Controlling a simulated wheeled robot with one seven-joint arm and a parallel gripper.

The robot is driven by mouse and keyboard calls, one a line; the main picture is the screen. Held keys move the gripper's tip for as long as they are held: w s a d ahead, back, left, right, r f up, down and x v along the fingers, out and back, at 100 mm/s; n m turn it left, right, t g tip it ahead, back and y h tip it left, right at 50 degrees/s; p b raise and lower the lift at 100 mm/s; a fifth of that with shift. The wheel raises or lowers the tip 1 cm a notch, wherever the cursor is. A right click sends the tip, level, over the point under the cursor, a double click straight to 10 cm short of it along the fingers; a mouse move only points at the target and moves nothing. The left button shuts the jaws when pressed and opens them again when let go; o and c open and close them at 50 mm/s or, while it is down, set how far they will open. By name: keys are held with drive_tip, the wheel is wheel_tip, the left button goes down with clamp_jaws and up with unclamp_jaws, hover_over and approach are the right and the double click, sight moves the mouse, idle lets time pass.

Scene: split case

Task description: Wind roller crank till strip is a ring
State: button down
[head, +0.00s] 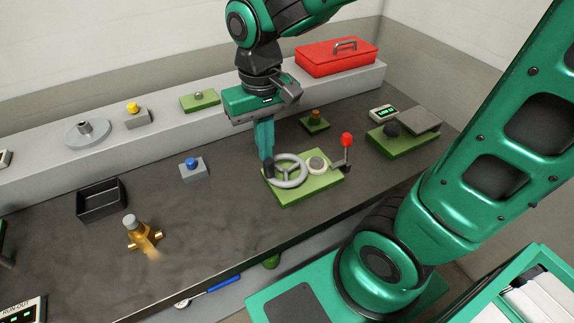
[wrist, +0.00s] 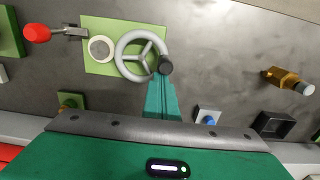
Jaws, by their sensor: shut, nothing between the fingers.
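The crank is a grey three-spoked handwheel (head: 290,171) on a green base plate (head: 300,197). It also shows in the wrist view (wrist: 125,54). A dark knob (wrist: 166,67) stands on its rim, on the side towards my gripper. A round whitish piece (head: 317,164) with a pale rim sits beside the wheel; I cannot tell whether it is the strip. A lever with a red knob (head: 346,139) stands at the plate's right end. My gripper (head: 266,158) points down, shut and empty, its fingertips right at the dark knob. Whether they touch it is unclear.
A blue-button block (head: 192,167), a black open tray (head: 101,200) and a brass valve (head: 142,233) are to the left on the dark bench. A green base with a dark ball (head: 391,129) is to the right. A red toolbox (head: 337,57) stands on the back ledge.

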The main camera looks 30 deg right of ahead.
drive_tip(key=shift+s+a, duration=0.25)
drive_tip(key=shift+s, duration=0.55)
drive_tip(key=shift+w, duration=0.1)
drive_tip(key=shift+w+a, duration=0.15)
drive_tip(key=shift+w, duration=0.9)
wheel_tip(320, 180, up, 7)
idle(0.5)
idle(2.1)
